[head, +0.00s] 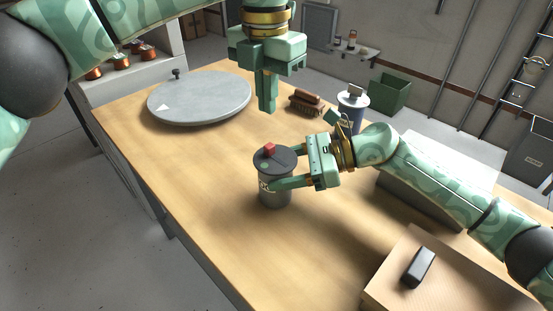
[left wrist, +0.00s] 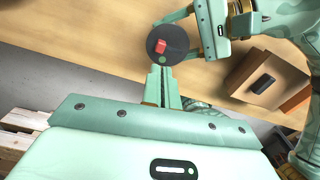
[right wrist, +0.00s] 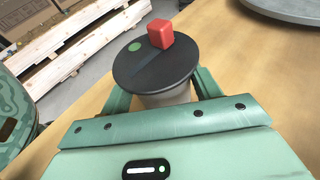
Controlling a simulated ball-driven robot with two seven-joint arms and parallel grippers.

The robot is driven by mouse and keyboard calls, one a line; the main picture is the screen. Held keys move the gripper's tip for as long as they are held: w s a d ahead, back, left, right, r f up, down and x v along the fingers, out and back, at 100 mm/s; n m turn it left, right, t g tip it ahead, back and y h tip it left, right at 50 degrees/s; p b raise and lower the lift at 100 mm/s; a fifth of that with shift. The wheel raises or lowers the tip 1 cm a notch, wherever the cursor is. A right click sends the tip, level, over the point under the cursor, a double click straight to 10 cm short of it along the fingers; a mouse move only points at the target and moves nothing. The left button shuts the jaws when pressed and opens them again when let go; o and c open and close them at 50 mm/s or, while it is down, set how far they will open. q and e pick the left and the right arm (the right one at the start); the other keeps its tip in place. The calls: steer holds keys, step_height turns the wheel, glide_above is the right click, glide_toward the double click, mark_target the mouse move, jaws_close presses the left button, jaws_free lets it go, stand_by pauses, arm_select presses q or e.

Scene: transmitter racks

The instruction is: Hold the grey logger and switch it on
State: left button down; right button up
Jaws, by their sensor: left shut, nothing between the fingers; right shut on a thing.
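The grey logger (head: 275,194) stands upright on the wooden table, a can with a dark round lid (right wrist: 165,72). A red block-shaped switch (right wrist: 160,34) and a green round spot (right wrist: 134,46) are on the lid; both also show in the left wrist view, with the switch (left wrist: 160,45) near the lid's middle. My right gripper (head: 285,167) is shut on the logger's body, one finger on each side, below the lid. My left gripper (head: 267,107) is shut and empty, pointing down, apart from the logger and higher than its lid in the head view.
A grey round plate (head: 200,98) lies at the table's far left. A wooden block (head: 400,292) with a black object (head: 418,267) is at front right. Table left of the logger is clear.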

steer(key=shift+d, duration=0.1)
steer(key=shift+w+a, duration=0.1)
steer(key=shift+a, duration=0.15)
steer(key=shift+d, duration=0.15)
arm_select(q)
steer(key=w+a+n+h, duration=0.1)
steer(key=a+n, duration=0.3)
steer(key=n, duration=0.7)
steer(key=w+a+f+n+h, duration=0.1)
steer(key=a+n+h, duration=0.3)
steer(key=n, duration=0.7)
steer(key=w+a+n+h, duration=0.2)
steer(key=w+a+n, duration=0.1)
steer(key=n, duration=0.8)
steer(key=shift+w+a+f+g, duration=0.2)
steer(key=shift+a+g, duration=0.2)
